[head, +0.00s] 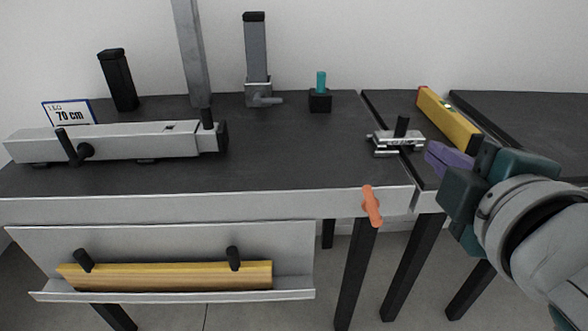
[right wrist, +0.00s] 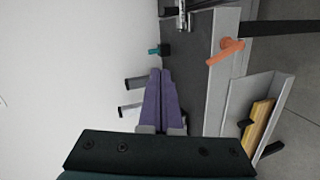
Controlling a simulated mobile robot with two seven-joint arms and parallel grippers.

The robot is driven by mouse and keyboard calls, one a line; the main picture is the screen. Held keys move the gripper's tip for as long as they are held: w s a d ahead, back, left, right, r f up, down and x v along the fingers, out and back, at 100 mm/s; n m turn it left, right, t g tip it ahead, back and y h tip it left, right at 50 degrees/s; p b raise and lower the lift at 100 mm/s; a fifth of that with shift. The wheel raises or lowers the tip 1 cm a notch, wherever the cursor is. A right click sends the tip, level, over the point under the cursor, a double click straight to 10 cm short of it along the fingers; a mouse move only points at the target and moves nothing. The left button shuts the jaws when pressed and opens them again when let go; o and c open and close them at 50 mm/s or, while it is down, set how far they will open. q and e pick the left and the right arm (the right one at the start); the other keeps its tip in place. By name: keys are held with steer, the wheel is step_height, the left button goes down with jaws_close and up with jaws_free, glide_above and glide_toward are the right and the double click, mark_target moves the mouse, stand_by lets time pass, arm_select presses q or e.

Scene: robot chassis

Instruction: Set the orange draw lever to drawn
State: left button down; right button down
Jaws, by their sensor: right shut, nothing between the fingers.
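The orange draw lever (head: 371,205) is on the front edge of the dark table, near its right corner. It slants, with its upper end leaning slightly left in the head view. In the right wrist view the orange lever (right wrist: 225,51) shows at the upper right, apart from the fingers. My right gripper (head: 432,154) is above the right part of the table, right of and higher than the lever in the head view. Its purple fingers (right wrist: 161,75) are shut together and empty. My left gripper is not in view.
A metal clamp block (head: 397,141) and a yellow level (head: 447,117) lie near my right gripper. A teal-topped black block (head: 320,98) stands at the back. A long grey bar (head: 110,143) lies at left. A tray (head: 180,296) with a yellow piece hangs in front.

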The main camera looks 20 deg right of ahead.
mark_target(370, 200)
steer(key=w+a+f+n+t+y+b, duration=0.15)
steer(key=f+n+b, duration=0.25)
steer(key=f+b, duration=0.55)
steer(key=w+a+f+n+t+y+b, duration=0.1)
steer(key=w+a+f+n+t+b, duration=0.2)
steer(key=f+b, duration=0.65)
steer(key=shift+n+g, duration=0.55)
steer(key=shift+n, duration=0.25)
steer(key=x, duration=0.6)
steer(key=f+x, duration=0.1)
steer(key=x, duration=0.2)
steer(key=shift+w+a, duration=0.15)
steer(key=d, duration=0.1)
steer(key=s+d+r+p, duration=0.1)
steer(key=s+d+p, duration=0.1)
steer(key=shift+s+d+r, duration=0.1)
steer(key=shift+s+r, duration=0.05)
steer(key=shift+r, duration=0.1)
steer(key=shift+y, duration=0.25)
